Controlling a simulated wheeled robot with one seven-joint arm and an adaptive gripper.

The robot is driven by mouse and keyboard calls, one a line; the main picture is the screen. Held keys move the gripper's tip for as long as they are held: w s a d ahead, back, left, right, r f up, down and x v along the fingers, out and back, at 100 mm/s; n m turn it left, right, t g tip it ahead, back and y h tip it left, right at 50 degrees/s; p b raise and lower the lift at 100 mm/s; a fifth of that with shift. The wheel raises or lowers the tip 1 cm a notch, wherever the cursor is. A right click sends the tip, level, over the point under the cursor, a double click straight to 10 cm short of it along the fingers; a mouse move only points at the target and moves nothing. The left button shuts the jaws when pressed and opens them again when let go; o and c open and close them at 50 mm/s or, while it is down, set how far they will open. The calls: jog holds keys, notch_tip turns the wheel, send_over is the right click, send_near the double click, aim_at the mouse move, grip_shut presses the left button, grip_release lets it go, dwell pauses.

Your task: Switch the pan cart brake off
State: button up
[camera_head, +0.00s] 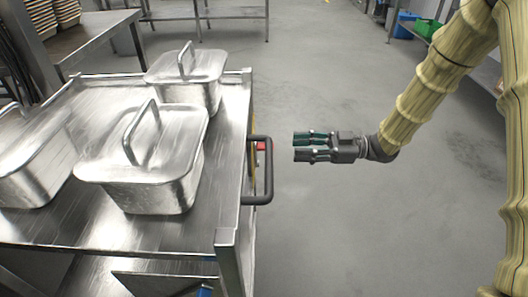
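The pan cart (225,180) is a steel cart at the left, bearing several lidded steel pans. A dark bar handle (268,172) sticks out from its right side. A small red part (261,145) with some yellow beside it shows behind the handle's upper end; it may be the brake, but its setting is too small to tell. My gripper (298,147) points left, a short way right of the handle and apart from it. Its two fingers look parted, with nothing between them.
A lidded pan (150,170) sits near the cart's right edge, another (205,68) behind it. A steel table (95,40) stands at the back left. A shelf with blue and green bins (427,28) is at the back right. The floor right of the cart is clear.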

jog(key=a+b, duration=0.3)
jog(key=a, duration=0.7)
jog(key=shift+a, duration=0.25)
jog(key=shift+c, duration=0.2)
grip_shut()
